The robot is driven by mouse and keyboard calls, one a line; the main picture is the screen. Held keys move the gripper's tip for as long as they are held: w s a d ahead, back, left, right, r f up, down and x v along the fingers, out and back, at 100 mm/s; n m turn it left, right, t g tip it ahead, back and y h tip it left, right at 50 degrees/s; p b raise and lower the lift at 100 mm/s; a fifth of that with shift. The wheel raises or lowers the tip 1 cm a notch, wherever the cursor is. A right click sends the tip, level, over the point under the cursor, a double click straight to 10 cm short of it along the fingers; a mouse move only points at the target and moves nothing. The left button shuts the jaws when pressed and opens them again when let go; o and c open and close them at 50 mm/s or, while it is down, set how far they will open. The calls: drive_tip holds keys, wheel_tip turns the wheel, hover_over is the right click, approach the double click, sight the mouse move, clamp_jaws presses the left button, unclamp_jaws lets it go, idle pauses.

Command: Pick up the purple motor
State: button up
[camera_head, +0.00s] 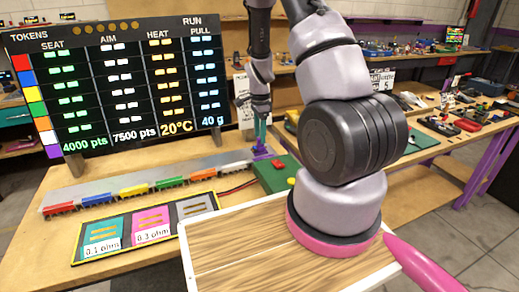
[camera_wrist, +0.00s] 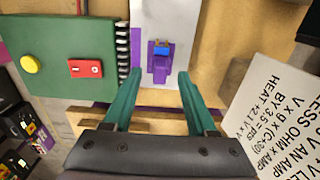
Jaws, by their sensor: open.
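The purple motor (camera_wrist: 159,67) lies on the pale strip in the wrist view, with a blue part at its far end. In the head view purple (camera_head: 262,151) shows at the right end of the track, just under my fingertips. My gripper (camera_wrist: 160,77) is open, with its two teal fingers on either side of the motor's near end in the picture. It shows in the head view (camera_head: 261,132) pointing down over the track end. I cannot tell whether the fingers touch the motor or how far down they reach.
A green box (camera_head: 274,177) with a red switch (camera_wrist: 85,68) and yellow button stands close beside the track (camera_head: 150,182). Several coloured motors line the track to the left. A printed white card (camera_wrist: 287,110) stands right in the wrist view. A scoreboard (camera_head: 120,85) stands behind.

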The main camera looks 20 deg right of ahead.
sight(260, 145)
drive_tip(key=shift+f, duration=1.45)
clamp_jaws()
